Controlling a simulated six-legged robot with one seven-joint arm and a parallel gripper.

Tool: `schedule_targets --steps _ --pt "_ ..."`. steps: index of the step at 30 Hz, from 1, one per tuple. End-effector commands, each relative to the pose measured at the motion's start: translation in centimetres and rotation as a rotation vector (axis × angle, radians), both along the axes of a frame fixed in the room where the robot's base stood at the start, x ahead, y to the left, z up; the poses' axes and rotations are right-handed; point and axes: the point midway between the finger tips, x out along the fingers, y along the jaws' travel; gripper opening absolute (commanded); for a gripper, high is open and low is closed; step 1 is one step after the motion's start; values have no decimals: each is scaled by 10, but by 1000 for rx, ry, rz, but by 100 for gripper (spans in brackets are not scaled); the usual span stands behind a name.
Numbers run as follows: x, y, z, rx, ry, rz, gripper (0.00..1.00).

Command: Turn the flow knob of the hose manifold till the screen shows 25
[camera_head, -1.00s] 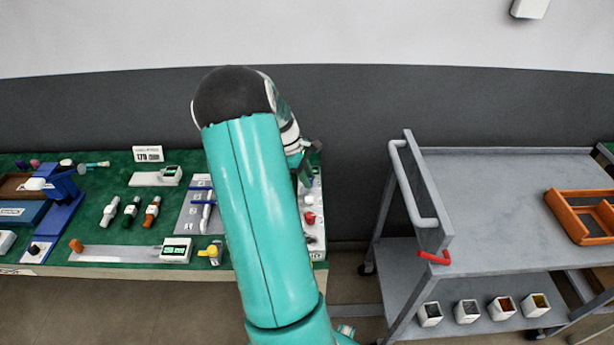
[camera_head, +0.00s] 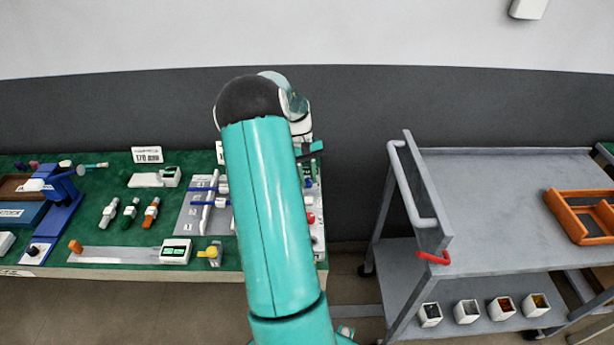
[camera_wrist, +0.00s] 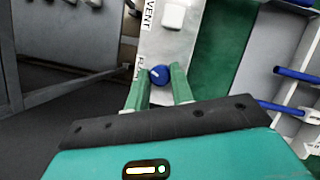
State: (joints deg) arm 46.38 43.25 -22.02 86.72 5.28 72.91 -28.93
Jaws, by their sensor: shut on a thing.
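The flow knob (camera_wrist: 159,74) is a small round blue knob with a pale pointer line, in the wrist view. It sits on the pale panel of the hose manifold (camera_wrist: 165,45), beside a partly hidden label that starts with "F". My gripper (camera_wrist: 160,79) has its two green fingers on either side of the knob, shut on it. In the head view the manifold (camera_head: 320,237) is a narrow white panel at the table's right end, largely behind my arm. I cannot make out the manifold's screen reading in either view.
A white square button (camera_wrist: 173,16) is near a "VENT" label on the same panel. A red knob (camera_head: 311,218) is on the manifold. A grey rack with blue-handled parts (camera_head: 190,215) stands to the left. A grey cart (camera_head: 500,170) stands right, across a gap.

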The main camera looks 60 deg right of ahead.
Motion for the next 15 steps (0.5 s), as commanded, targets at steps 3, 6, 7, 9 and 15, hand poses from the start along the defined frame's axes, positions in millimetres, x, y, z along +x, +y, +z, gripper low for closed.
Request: schedule_targets --steps 3,6,7,9,15 --pt "0 -1 0 -2 -3 -65 0" --pt "0 -1 1 -2 -2 -105 0" --pt "0 -1 1 -2 -2 -115 0" --pt "0 -1 1 -2 -2 -132 0" --pt "0 -1 1 -2 -3 -156 0"
